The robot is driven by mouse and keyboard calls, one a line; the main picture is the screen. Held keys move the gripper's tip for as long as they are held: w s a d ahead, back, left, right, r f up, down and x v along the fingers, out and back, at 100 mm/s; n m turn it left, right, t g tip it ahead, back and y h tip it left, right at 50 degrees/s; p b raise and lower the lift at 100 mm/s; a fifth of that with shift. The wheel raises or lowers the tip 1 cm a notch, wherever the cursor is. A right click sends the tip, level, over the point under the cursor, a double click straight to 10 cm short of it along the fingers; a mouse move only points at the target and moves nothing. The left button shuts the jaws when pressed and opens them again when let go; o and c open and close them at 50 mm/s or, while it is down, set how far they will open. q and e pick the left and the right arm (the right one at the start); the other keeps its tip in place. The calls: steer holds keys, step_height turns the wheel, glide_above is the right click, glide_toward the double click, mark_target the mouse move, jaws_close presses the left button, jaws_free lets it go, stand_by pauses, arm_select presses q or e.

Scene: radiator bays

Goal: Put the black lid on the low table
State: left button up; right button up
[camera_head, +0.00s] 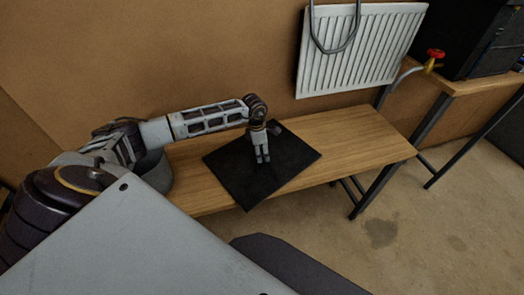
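The black lid (287,165) is a flat, dark, square panel at the low table's middle. It lies on the table or just above it; I cannot tell which. Its near corner reaches the table's front edge. The low table (365,138) has a light wooden top and dark metal legs. My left gripper (262,160) points down over the middle of the lid. Its two fingers are close together, with a narrow gap. Whether they touch or grip anything on the lid is not clear. My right gripper is not in view.
A white radiator (360,48) hangs on the brown wall behind the table. A red-handled valve (435,54) is to its right, beside a second wooden bench (480,83) bearing a black box (485,35). The table's right end is bare.

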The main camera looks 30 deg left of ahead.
arm_select(q)
steer(key=shift+r, duration=0.45)
steer(key=r, duration=0.4)
steer(key=shift+s+a+r+b, duration=0.15)
steer(key=shift+a+b, duration=0.1)
steer(key=shift+b, duration=0.05)
step_height(320, 180, up, 7)
steer(key=shift+s+a+b, duration=0.3)
steer(key=shift+b, duration=0.1)
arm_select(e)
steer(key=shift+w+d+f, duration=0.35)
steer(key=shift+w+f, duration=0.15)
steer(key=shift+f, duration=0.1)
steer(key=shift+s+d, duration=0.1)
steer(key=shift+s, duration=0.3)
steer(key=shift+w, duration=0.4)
